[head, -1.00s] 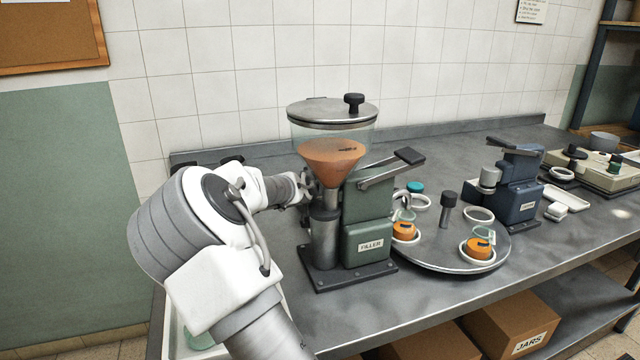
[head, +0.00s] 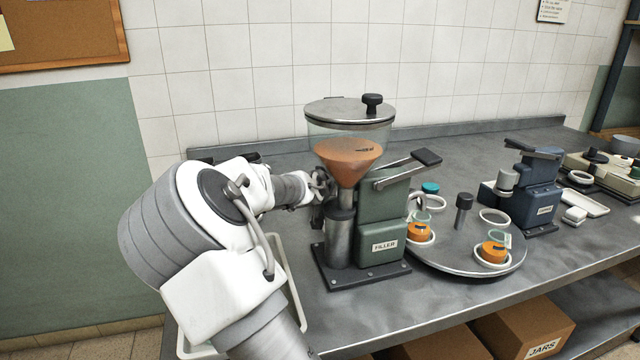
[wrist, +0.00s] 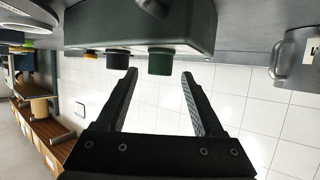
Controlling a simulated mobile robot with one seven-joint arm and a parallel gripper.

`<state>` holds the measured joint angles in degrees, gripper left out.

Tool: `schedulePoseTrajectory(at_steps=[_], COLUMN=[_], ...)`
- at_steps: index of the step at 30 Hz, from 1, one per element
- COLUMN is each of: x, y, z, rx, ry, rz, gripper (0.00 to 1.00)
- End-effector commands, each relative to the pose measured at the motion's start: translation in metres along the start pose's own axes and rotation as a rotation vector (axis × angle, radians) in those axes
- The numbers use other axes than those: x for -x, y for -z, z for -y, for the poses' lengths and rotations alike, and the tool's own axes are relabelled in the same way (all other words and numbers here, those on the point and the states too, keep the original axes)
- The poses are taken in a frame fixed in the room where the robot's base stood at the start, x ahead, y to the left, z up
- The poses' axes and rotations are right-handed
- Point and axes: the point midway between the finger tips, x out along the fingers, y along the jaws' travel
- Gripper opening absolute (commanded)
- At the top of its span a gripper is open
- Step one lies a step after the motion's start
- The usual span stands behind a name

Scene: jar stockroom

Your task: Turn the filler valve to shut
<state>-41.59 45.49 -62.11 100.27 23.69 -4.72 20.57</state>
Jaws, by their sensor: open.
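The filler (head: 382,215) is a green machine with a clear hopper (head: 345,128) and an orange-brown cone. Its lever with a black grip (head: 426,157) slants up to the right. My gripper (head: 322,185) is at the left side of the neck below the hopper, partly hidden by my arm. In the wrist view my gripper (wrist: 160,75) has two black fingers apart and nothing between them. Beyond them is a dark green housing (wrist: 140,28) with a black knob (wrist: 117,58) and a green knob (wrist: 161,61). I cannot tell which part is the valve.
A turntable (head: 465,258) with orange-filled jars (head: 494,251) stands right of the filler. A blue machine (head: 530,190) is farther right. A grey mug (wrist: 297,58) shows in the wrist view. The tiled wall (head: 240,60) is behind the counter.

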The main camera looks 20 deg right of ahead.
Motion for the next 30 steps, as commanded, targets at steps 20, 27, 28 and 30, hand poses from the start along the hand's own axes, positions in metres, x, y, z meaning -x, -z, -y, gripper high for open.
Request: schedulePoseTrajectory(at_steps=[20, 27, 28, 30], x=[0.104, 0.132, 0.134, 0.139], y=[0.002, 0.001, 0.001, 0.000], z=[0.002, 0.001, 0.001, 0.001], rx=[0.003, 0.002, 0.002, 0.002], ry=[0.003, 0.001, 0.001, 0.001], rz=[0.000, 0.000, 0.000, 0.000], gripper=[0.69, 0.69, 0.69, 0.69])
